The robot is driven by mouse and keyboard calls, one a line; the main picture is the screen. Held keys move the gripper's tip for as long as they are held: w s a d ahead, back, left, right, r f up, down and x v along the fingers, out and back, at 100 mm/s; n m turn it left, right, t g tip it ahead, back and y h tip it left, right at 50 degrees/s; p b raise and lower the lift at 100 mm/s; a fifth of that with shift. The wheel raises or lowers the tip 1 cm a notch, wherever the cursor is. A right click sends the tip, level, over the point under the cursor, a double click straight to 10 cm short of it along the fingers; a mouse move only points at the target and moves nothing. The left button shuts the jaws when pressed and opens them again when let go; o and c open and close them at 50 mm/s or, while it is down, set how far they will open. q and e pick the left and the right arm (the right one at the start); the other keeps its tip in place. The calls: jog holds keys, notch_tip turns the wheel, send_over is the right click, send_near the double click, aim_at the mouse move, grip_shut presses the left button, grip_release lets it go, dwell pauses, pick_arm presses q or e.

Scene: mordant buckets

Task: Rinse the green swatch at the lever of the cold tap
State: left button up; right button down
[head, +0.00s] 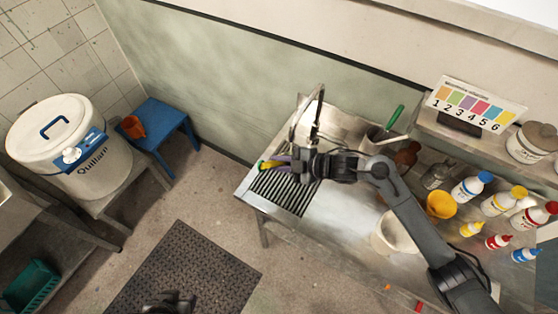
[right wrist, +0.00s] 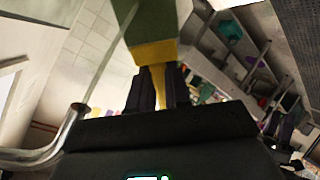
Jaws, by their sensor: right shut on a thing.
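My right gripper (head: 291,163) is over the left end of the steel sink unit, by the ribbed drainer. It is shut on the yellow part of the green swatch (right wrist: 153,25); the green part sticks out past the fingers. In the head view only a small yellow and green bit (head: 268,164) shows beyond the gripper. The tap (head: 319,106) stands behind the gripper. Its chrome spout (right wrist: 45,153) shows in the right wrist view, and a thin pale streak runs from its tip to beside the green; I cannot tell whether it is water. A dark part of my left gripper (head: 168,303) shows over the floor mat.
A metal pot (head: 378,140) with a green-handled tool stands right of the tap. A white bucket (head: 392,236), a yellow cup (head: 440,205) and several bottles are under or right of my right arm. A white Quillarn boiler (head: 70,150) and blue stool (head: 160,132) stand left.

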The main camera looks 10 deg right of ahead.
dwell(0.4)
pick_arm(q)
jog(key=shift+d+r, duration=0.1)
jog(key=shift+r, duration=0.15)
jog(key=shift+p, duration=0.3)
dwell(0.5)
jog(key=shift+r, duration=0.3)
dwell(0.6)
dwell(0.3)
